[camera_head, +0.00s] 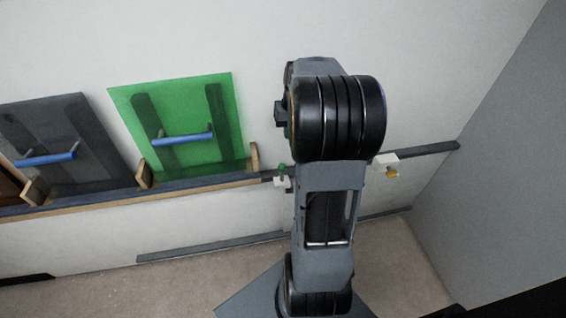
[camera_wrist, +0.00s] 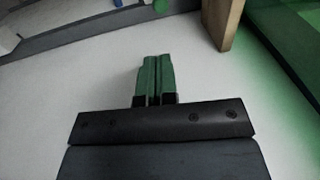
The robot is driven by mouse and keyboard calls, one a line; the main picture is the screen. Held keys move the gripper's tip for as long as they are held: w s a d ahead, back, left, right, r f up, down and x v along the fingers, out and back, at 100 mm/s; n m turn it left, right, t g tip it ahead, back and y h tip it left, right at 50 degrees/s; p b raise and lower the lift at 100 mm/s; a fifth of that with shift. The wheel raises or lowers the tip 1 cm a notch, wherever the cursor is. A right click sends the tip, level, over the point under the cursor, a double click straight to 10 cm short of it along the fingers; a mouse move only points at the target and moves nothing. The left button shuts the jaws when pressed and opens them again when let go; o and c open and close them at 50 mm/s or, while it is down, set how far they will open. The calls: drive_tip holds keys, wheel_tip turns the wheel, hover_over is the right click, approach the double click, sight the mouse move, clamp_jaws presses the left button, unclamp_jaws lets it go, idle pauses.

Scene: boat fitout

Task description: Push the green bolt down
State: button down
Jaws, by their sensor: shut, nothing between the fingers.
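The green bolt (camera_head: 282,168) is a small green piece above a white bracket (camera_head: 279,182) on the dark wall rail, just left of my arm in the head view. My arm partly covers that spot. In the wrist view my gripper (camera_wrist: 157,60) is shut, its two dark green fingers side by side with nothing between them, in front of the pale wall. I see no contact between the fingers and the bolt. The head view mostly hides the gripper behind my arm.
A green panel (camera_head: 190,105) with a blue handle stands on the rail (camera_head: 215,183) at left, beside a wooden block (camera_head: 254,157). A dark panel (camera_head: 62,125) stands farther left. A white bracket with a yellow piece (camera_head: 391,173) is to the right, near the grey side wall (camera_head: 500,170).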

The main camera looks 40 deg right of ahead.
sight(284, 167)
drive_tip(key=f, duration=0.4)
drive_tip(key=w+a+f+b, duration=0.1)
drive_tip(key=f, duration=0.9)
drive_tip(key=shift+w+a+b, duration=0.15)
drive_tip(key=shift+b, duration=0.15)
wheel_tip(284, 167, down, 4)
drive_tip(key=b, duration=0.2)
drive_tip(key=shift+f+b, duration=0.1)
drive_tip(key=shift+b, duration=0.3)
drive_tip(key=shift+r+p, duration=0.35)
wheel_tip(284, 167, up, 14)
drive_tip(key=s+d+p, duration=0.1)
drive_tip(key=p, duration=0.2)
drive_tip(key=shift+s+d+p, duration=0.15)
drive_tip(key=shift+p, duration=0.25)
drive_tip(key=shift+f, duration=0.1)
